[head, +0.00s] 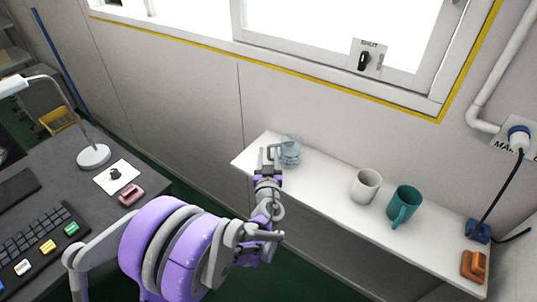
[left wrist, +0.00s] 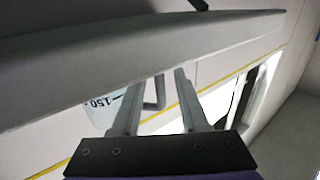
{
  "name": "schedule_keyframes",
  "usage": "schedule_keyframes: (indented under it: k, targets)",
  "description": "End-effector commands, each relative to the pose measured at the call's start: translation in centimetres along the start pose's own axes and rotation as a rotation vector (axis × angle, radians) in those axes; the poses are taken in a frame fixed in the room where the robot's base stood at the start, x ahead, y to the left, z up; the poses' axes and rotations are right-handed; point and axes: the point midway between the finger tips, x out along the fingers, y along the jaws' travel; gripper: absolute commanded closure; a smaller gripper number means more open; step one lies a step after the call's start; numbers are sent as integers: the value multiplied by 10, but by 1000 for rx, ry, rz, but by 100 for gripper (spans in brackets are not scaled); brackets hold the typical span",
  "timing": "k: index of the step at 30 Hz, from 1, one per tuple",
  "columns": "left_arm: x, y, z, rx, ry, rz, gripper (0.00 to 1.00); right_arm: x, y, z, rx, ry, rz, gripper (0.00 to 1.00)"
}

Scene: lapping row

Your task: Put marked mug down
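The marked mug (head: 291,151) is clear and stands upright at the left end of the white shelf (head: 330,195). In the left wrist view, the mug (left wrist: 103,108) shows a "150" mark and a grey handle, partly hidden by a finger. My left gripper (head: 269,156) is at the mug's left side in the head view. In the left wrist view its fingers (left wrist: 160,90) are apart, with the handle between them and a gap beside it; the shelf edge hides the fingertips. My right gripper is not in view.
A white mug (head: 366,187) and a teal mug (head: 404,206) stand farther right on the shelf. An orange block (head: 474,265) and a blue plug (head: 478,231) are at its right end. Bare shelf lies between the clear and white mugs. A dark desk (head: 60,190) is at left.

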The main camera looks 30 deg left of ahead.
Motion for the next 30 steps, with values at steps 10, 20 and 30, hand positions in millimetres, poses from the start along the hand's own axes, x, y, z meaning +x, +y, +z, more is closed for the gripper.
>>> schedule_keyframes:
  k: [10,20,30]
  targets:
    - [-20,1,-3,-2,0,1,56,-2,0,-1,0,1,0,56]
    - [-91,1,-3,-1,-1,3,56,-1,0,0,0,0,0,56]
    - [-120,0,-3,0,-1,0,56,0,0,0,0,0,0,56]
